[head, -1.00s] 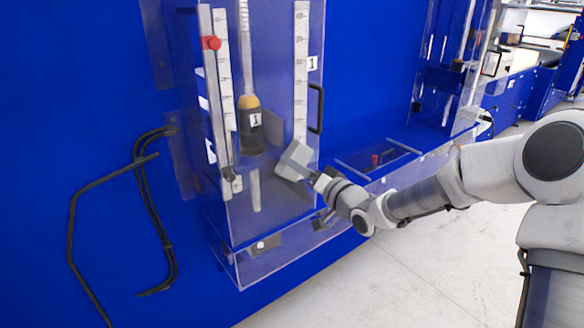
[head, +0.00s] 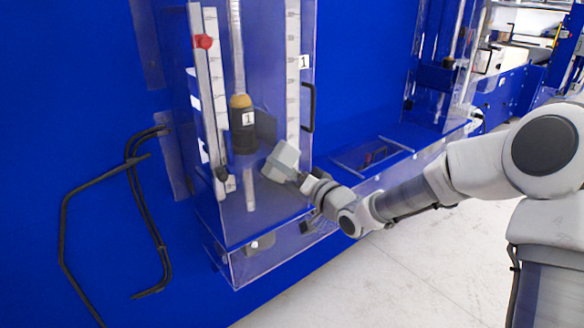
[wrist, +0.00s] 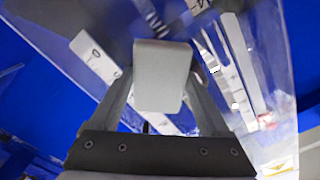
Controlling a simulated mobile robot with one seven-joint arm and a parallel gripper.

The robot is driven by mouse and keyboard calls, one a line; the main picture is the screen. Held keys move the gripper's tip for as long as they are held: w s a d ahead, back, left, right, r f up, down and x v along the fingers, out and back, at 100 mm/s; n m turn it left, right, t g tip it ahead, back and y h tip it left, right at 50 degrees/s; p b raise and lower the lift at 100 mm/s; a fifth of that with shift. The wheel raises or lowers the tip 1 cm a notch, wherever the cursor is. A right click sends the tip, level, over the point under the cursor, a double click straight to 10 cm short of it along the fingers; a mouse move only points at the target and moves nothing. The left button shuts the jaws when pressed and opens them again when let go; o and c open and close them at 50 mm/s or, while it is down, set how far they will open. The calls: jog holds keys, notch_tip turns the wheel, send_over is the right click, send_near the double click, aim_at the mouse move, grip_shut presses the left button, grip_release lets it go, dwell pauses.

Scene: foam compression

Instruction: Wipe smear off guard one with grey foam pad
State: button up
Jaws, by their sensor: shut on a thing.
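Guard one (head: 219,225) is a tall clear box on the blue wall, left of centre in the head view, with "1" labels on its column and inside. My gripper (head: 293,172) is shut on the grey foam pad (head: 281,160). The pad is in front of the guard's lower right part, close to the clear panel. I cannot tell whether it touches. In the wrist view the pad (wrist: 160,75) sits between both fingers, with the clear panel behind it. A hazy grey area shows around the pad; I cannot clearly make out the smear.
A black handle (head: 309,107) sticks out at the guard's right edge, just above the pad. Bent black bars (head: 135,210) stand on the wall at left. A second clear guard (head: 436,75) is at upper right. The pale floor (head: 400,275) at lower right is clear.

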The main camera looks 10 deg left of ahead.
aim_at(252, 171)
jog(key=shift+s+a+b, duration=0.55)
jog(key=shift+s+a, duration=0.65)
jog(key=shift+s, duration=0.2)
jog(key=shift+s+a+b, duration=0.55)
jog(key=shift+s+a, duration=0.6)
jog(key=shift+s, duration=0.25)
jog(key=shift+d, duration=0.1)
jog(key=shift+s+d, duration=0.3)
jog(key=shift+d, duration=0.15)
jog(key=shift+p+v, duration=0.65)
jog(key=shift+v, duration=1.8)
jog(key=shift+p+v, duration=0.45)
jog(key=shift+v, duration=1.05)
